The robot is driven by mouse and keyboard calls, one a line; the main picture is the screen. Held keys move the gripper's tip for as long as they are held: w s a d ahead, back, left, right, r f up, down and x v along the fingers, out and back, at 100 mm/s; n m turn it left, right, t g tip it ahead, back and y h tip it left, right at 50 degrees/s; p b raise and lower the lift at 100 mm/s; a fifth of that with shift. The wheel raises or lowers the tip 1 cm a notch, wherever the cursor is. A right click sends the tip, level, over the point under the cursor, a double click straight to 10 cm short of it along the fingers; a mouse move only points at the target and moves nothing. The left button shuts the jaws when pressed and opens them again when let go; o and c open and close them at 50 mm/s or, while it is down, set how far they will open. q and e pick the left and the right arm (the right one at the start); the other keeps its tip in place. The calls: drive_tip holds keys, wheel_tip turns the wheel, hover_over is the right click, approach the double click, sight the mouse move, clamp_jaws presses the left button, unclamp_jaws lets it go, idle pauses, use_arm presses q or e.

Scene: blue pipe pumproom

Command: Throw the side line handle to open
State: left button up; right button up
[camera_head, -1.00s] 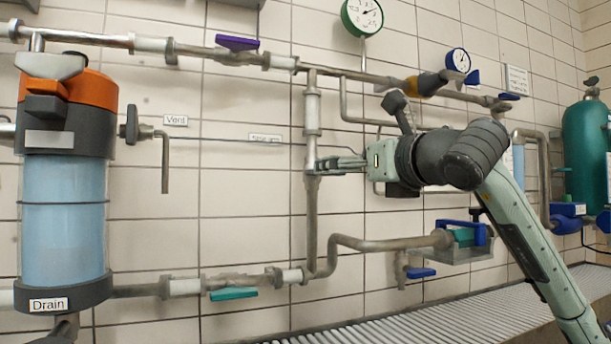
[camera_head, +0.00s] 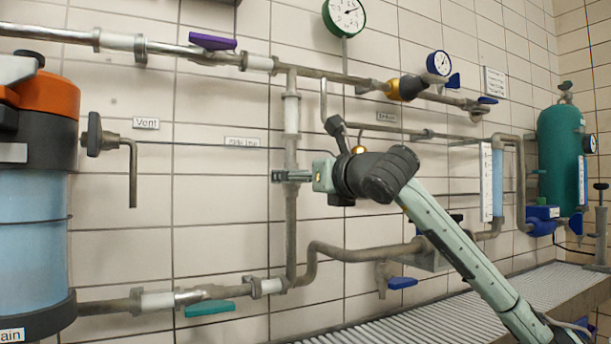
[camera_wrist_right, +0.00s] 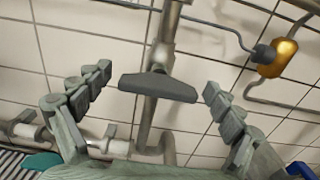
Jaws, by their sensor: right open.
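The side line handle (camera_wrist_right: 158,86) is a dark grey bar on the vertical pipe, lying crosswise to it in the right wrist view. My right gripper (camera_wrist_right: 157,91) is open, one finger on each side of the handle with visible gaps to both ends. In the head view my right gripper (camera_head: 288,176) is at the vertical pipe (camera_head: 291,225) and hides the handle. A small blurred label (camera_head: 242,142), seemingly the side line's, is on the wall left of the pipe.
A purple handle (camera_head: 212,41) is on the top pipe and a teal handle (camera_head: 209,308) on the lower pipe. A filter with an orange top (camera_head: 45,95) stands at the left. A yellow fitting (camera_wrist_right: 278,58) is right of the handle. A green cylinder (camera_head: 560,150) stands at the right.

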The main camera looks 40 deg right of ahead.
drive_tip(key=c, duration=1.2)
drive_tip(key=shift+o, duration=0.2)
